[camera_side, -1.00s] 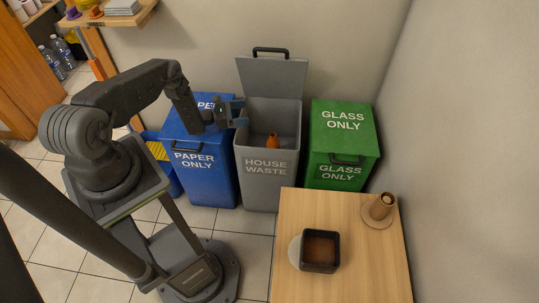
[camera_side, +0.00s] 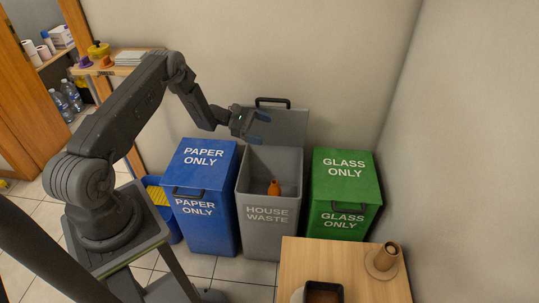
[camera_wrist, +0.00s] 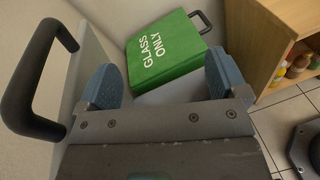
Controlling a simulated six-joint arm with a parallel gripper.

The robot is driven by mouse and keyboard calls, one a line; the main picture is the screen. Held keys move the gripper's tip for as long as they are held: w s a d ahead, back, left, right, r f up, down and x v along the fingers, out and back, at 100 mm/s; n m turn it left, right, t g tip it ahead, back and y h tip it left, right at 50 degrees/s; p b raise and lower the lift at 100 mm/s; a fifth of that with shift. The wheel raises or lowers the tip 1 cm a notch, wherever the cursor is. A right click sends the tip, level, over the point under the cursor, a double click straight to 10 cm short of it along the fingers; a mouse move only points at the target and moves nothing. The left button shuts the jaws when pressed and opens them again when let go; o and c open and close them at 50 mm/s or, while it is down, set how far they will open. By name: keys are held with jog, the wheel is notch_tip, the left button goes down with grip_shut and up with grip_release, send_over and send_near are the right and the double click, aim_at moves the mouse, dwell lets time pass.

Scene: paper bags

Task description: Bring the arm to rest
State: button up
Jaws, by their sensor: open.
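My gripper (camera_side: 260,128) is open and empty. It hangs above the grey house waste bin (camera_side: 267,216), in front of that bin's raised lid (camera_side: 288,128). In the wrist view its two blue fingers (camera_wrist: 163,76) stand wide apart with nothing between them. An orange-brown object (camera_side: 274,188) is inside the grey bin, well below the gripper. My arm is raised and reaches over the blue bin from the left.
The blue paper bin (camera_side: 208,165) and green glass bin (camera_side: 345,170) flank the grey one, both closed. A wooden table (camera_side: 350,268) holds a dark square container (camera_side: 323,292) and a brown cup-like object (camera_side: 386,256). A shelf (camera_side: 118,66) is behind the arm.

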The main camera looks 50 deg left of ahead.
jog(key=s+d+r+m+g+y, duration=0.2)
jog(key=s+d+r+m+g, duration=0.2)
jog(key=d+r+m, duration=0.55)
jog(key=s+d+r+m+g+y, duration=0.2)
jog(key=s+d+r+g, duration=0.35)
jog(key=r, duration=0.85)
jog(key=s+d+r+m+t+y, duration=0.2)
jog(key=s+m+y, duration=0.1)
jog(key=s, duration=0.4)
jog(key=s+d+r+m+t+y, duration=0.1)
jog(key=s+d+r+m+y, duration=0.1)
jog(key=s, duration=0.5)
jog(key=s+d+r+m+t+y, duration=0.1)
jog(key=s+r+m+t+y, duration=0.1)
jog(key=s, duration=0.5)
jog(key=r+m+y, duration=0.1)
jog(key=m+y, duration=0.1)
jog(key=m, duration=0.1)
jog(key=shift+s+d+r+t, duration=0.15)
jog(key=shift+d+r+t, duration=0.2)
jog(key=shift+d+r, duration=0.05)
jog(key=shift+m, duration=0.25)
jog(key=shift+c, duration=0.3)
